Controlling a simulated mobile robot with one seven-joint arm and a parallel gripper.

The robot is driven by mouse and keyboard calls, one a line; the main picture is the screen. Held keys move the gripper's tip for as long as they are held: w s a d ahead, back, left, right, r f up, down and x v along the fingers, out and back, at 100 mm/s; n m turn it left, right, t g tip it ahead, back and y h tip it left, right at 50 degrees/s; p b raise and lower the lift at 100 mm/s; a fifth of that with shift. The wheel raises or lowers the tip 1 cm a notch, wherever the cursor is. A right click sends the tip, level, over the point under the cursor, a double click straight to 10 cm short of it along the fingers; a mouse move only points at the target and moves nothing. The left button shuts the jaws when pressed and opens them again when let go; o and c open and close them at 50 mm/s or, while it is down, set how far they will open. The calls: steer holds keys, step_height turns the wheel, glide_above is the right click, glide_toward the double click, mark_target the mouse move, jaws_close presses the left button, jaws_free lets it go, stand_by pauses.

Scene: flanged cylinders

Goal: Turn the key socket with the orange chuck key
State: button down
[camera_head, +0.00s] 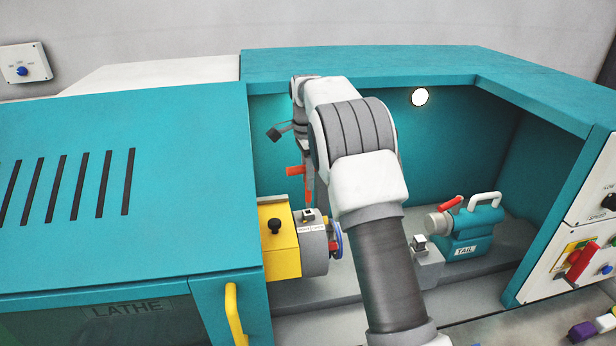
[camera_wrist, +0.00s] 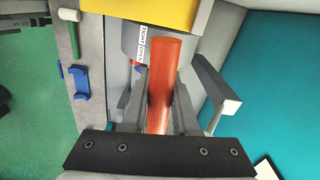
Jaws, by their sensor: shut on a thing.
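The orange chuck key (camera_head: 295,171) is upright above the grey chuck (camera_head: 314,256) in the head view, with its shaft pointing down. My gripper (camera_head: 307,176) is shut on the key. In the wrist view the orange key (camera_wrist: 163,75) lies between the two fingers of my gripper (camera_wrist: 160,95). A small label (camera_wrist: 140,46) is on the chuck beside the key; the head view shows a small dark part on the chuck's top. The key's lower end is close to the chuck's top; whether it sits in the socket is hidden.
A teal tailstock (camera_head: 474,228) with a red lever stands to the right. The teal back wall (camera_head: 440,150) encloses the space. A control panel (camera_head: 590,250) is at far right.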

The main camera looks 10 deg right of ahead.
mark_target(308, 201)
steer(key=shift+f+b, duration=0.75)
steer(key=shift+f, duration=0.95)
stand_by(0.6)
